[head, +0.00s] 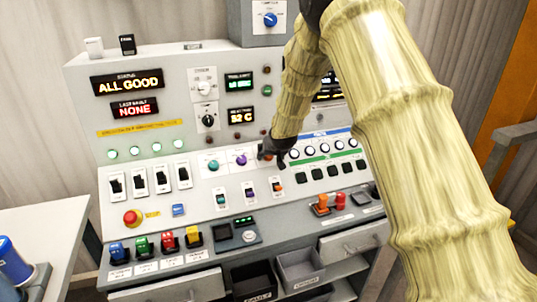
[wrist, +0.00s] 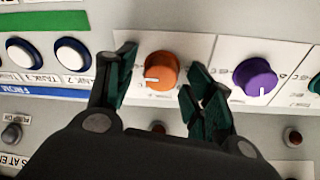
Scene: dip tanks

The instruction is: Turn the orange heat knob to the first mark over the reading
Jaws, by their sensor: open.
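The orange heat knob (wrist: 161,72) sits on a white plate on the sloped panel. In the wrist view it lies between and just beyond the two fingertips of my gripper (wrist: 158,82). The gripper is open, with dark green finger pads on either side of the knob and a gap on both sides. A pale pointer line shows on the knob's lower left. In the head view my gripper (head: 272,150) covers most of the knob. The reading display (head: 241,114) on the upright panel shows a number that looks like 52 C. Marks around the knob are too small to read.
A purple knob (wrist: 254,78) stands close beside the orange one, and a teal knob (head: 213,165) farther left in the head view. White round buttons (wrist: 73,54) lie on the other side. Toggle switches (head: 249,190) stand below the knobs.

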